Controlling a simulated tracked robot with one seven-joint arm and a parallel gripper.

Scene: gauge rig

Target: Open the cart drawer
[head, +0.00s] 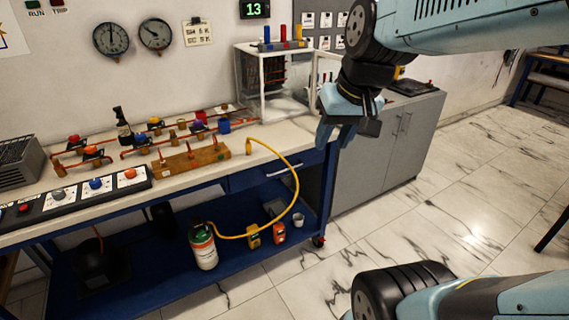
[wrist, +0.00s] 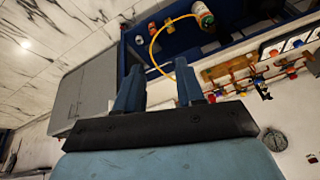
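The blue cart (head: 322,190) has a worktop and a lower shelf. Its blue drawer (head: 250,180) sits under the right end of the worktop and looks shut. A yellow hose crosses in front of the drawer. My gripper (head: 335,138) is in the air near the cart's right end, to the right of the drawer in the head view, with its fingers pointing down. In the wrist view my gripper (wrist: 160,82) has its two fingers apart with nothing held between them. The cart shows upside down beyond the fingers there, and I cannot make out the drawer clearly.
The yellow hose (head: 299,190) loops from the worktop to a gas bottle (head: 203,247) on the lower shelf. A wooden block (head: 190,158) and several valves stand on top. A grey cabinet (head: 385,150) stands right of the cart. The marble floor in front is clear.

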